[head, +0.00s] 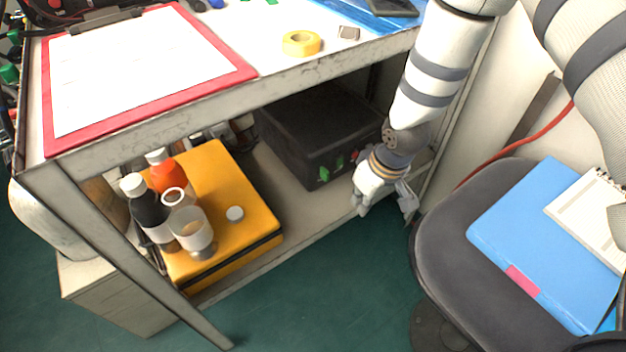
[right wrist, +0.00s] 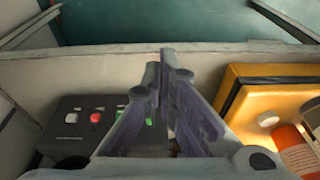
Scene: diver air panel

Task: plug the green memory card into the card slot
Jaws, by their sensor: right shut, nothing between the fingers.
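A black box (head: 315,130) stands on the lower shelf, with small green parts (head: 324,175) on its front. It also shows in the right wrist view (right wrist: 62,140), with a white button, a red button and green parts partly behind my fingers. I cannot tell which green part is the memory card or which opening is the card slot. My right gripper (head: 408,207) is just in front of the shelf, right of the box's front. In the right wrist view its fingertips (right wrist: 162,62) meet, shut and empty. My left gripper is out of view.
A yellow case (head: 210,170) with bottles and a clear cup stands left on the shelf. Above, the tabletop holds a red clipboard (head: 150,70) and yellow tape (head: 301,43). A chair (head: 450,220) with a blue folder (head: 530,230) stands at right. Shelf edge and table leg bound the space.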

